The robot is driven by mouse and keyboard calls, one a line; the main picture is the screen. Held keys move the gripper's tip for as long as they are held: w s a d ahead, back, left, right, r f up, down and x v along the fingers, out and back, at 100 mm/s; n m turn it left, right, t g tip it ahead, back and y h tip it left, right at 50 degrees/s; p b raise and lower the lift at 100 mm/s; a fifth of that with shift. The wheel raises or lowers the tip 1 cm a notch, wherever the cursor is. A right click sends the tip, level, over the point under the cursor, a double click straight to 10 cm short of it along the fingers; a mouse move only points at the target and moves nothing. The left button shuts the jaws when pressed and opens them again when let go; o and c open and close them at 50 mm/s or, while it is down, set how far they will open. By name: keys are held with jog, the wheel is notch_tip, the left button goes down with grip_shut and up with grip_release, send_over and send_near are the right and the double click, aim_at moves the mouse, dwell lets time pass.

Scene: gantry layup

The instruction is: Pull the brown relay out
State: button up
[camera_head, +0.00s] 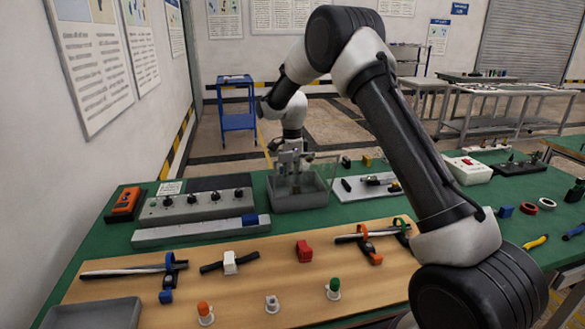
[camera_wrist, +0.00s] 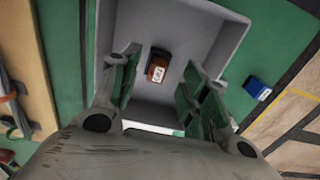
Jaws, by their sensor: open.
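The brown relay (camera_wrist: 156,70), a small block with a black end, lies inside a grey open-topped bin (camera_wrist: 214,22) in the wrist view. My gripper (camera_wrist: 166,82) is open over the bin, with its two fingers spread to either side of the relay and nothing between them. The relay appears beyond the fingertips, and I see no contact. In the head view my gripper (camera_head: 295,178) points down into the grey bin (camera_head: 311,202) at the far side of the green table. The relay cannot be made out clearly there.
A grey panel with knobs (camera_head: 196,204) stands left of the bin, and a white tray with dark parts (camera_head: 350,194) lies to its right. A wooden board (camera_head: 240,285) with clamps and small blocks is in front. A blue block (camera_wrist: 258,89) sits outside the bin.

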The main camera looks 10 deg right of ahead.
notch_tip(320, 180, down, 5)
dwell(0.3)
jog(key=c, duration=0.8)
jog(key=o, duration=0.8)
